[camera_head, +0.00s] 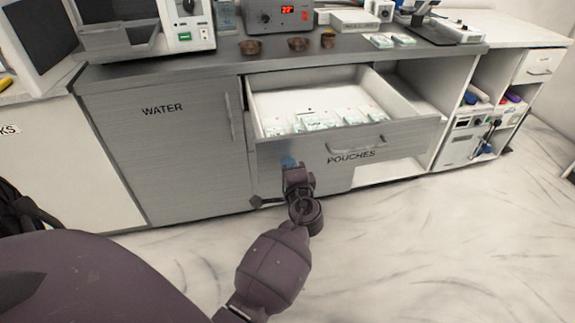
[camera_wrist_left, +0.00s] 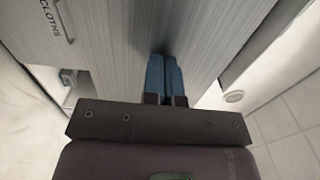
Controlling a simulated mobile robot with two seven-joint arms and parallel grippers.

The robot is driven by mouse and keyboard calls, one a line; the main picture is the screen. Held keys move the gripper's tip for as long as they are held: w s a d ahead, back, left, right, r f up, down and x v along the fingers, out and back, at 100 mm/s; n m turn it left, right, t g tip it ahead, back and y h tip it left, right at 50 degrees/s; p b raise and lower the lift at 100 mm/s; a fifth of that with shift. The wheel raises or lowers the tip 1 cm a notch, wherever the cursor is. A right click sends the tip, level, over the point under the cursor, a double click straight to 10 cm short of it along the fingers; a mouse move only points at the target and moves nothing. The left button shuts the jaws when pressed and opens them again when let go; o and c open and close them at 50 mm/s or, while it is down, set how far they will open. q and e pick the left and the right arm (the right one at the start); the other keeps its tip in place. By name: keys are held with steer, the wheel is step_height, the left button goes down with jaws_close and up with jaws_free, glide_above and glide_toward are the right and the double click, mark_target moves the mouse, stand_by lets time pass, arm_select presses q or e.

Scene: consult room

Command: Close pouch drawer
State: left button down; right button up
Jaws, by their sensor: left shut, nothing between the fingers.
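The pouch drawer (camera_head: 275,148), labelled POUCHES, is pulled out from the counter in the head view. Several pouches (camera_head: 318,120) lie inside it. Its handle (camera_head: 357,145) is on the front, right of my gripper. My left gripper (camera_head: 289,163) is at the left part of the drawer front. Its blue fingers are together and hold nothing. The wrist view shows the shut fingers (camera_wrist_left: 164,78) close to a grey panel; I cannot tell whether they touch it. My right gripper is not in view.
The WATER cabinet door (camera_head: 165,155) is shut, left of the drawer. An open shelf unit (camera_head: 480,120) is at the right. The pale floor (camera_head: 430,240) is clear at the front right.

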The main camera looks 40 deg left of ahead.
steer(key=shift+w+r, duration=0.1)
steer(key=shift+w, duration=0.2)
